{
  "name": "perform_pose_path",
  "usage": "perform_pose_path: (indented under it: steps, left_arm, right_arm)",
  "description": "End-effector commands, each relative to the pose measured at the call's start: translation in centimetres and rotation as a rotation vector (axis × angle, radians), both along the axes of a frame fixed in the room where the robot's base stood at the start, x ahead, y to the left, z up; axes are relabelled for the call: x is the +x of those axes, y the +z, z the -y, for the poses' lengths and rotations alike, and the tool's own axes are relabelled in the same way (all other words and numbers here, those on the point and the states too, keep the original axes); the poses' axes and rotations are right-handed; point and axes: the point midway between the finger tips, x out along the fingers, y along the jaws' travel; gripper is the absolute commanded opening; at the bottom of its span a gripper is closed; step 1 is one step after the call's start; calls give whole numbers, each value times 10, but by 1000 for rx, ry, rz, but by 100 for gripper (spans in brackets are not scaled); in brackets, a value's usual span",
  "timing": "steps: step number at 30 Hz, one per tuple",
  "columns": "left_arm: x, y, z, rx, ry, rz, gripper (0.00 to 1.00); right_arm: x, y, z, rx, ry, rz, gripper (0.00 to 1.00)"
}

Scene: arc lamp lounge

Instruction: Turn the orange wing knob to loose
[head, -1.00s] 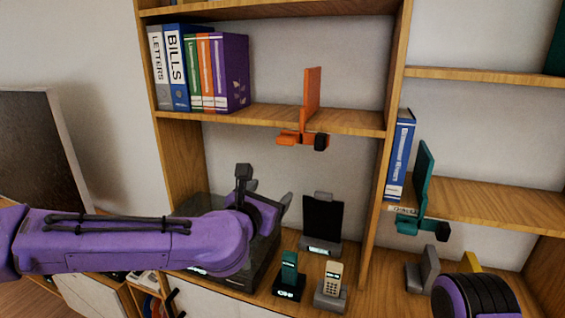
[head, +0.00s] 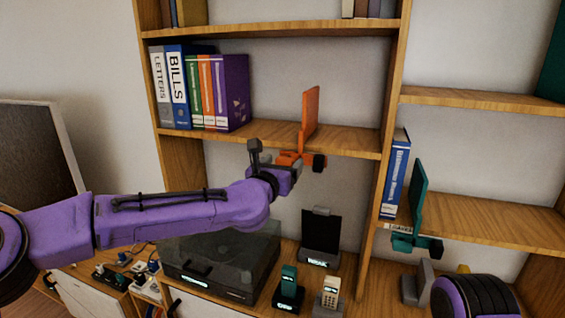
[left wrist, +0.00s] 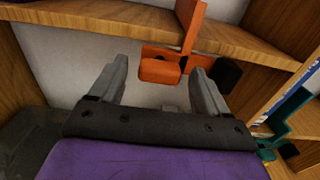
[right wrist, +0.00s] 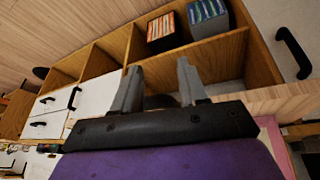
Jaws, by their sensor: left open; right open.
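The orange wing knob (head: 288,158) sits under the front edge of the middle shelf, below an upright orange plate (head: 311,112). A black block (head: 319,162) is on its right side. In the left wrist view the knob's orange end (left wrist: 160,70) faces me, between and beyond the open fingertips. My left gripper (head: 279,168) is open and empty, just in front of and slightly below the knob; contact cannot be seen. In the left wrist view the left gripper (left wrist: 160,80) has clear space between its fingers. My right gripper (right wrist: 158,70) is open and empty, facing low cubbies.
A similar teal bracket (head: 417,200) is on the right shelf. Several binders (head: 200,90) stand left on the middle shelf (head: 350,142). Below are a dark-lidded box (head: 222,262), a black stand (head: 321,238) and two phones. A wooden upright (head: 385,120) divides the shelves.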

Motion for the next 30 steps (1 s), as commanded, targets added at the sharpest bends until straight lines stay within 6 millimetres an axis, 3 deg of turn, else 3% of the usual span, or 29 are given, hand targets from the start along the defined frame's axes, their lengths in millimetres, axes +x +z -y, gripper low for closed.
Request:
perform_pose_path:
  steps: [2, 6, 7, 20, 30]
  left_arm:
    - [0, 0, 0, 0, 0, 0, 73]
    - [0, 0, 0, 0, 0, 0, 28]
    - [0, 0, 0, 0, 0, 0, 20]
    - [0, -1, 0, 72, 1, 24, 21]
    - [-1, -1, 0, 329, 1, 107, 21]
  right_arm:
    - [0, 0, 0, 0, 0, 0, 43]
    - [0, 0, 0, 0, 0, 0, 43]
    - [0, 0, 0, 0, 0, 0, 43]
    - [0, -5, 0, 0, 0, 0, 43]
    - [0, -15, 0, 0, 0, 0, 43]
